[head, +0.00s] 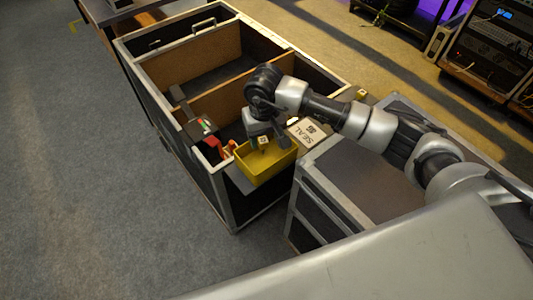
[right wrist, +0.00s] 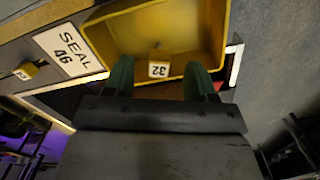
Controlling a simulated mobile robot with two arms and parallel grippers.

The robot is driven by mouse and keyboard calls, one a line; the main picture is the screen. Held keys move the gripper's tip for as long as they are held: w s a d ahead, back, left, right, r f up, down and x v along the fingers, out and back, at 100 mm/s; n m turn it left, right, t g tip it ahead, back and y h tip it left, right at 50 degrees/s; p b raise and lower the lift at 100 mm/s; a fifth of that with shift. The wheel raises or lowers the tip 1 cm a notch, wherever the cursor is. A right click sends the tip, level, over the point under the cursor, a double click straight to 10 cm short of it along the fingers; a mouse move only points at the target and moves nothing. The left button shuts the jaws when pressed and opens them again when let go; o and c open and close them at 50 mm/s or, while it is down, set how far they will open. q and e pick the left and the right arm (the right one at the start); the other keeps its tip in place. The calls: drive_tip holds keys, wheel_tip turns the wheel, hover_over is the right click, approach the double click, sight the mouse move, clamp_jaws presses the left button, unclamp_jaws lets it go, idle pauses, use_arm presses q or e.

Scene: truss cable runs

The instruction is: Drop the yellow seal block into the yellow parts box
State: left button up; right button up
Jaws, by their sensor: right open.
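The yellow parts box (head: 268,170) is an open tray at the front corner of the large case. It also fills the top of the right wrist view (right wrist: 215,20). The small yellow seal block (right wrist: 158,69), with a pale label reading 32, shows between my fingertips, against the box. In the head view the block (head: 263,141) shows over the box opening. My right gripper (right wrist: 160,76) is open above the box, green fingers apart either side of the block. I cannot tell whether the block rests on the box floor. My left gripper is not in view.
A white SEAL 46 card (head: 305,130) lies right of the box, and another yellow block (head: 361,94) sits farther right. The large case (head: 243,212) has wooden partitions. A red and black item (head: 207,133) lies left of the box. Equipment racks (head: 490,45) stand far right.

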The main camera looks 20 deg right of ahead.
wheel_tip(320, 180, up, 10)
drive_tip(key=shift+b, duration=0.3)
idle(0.4)
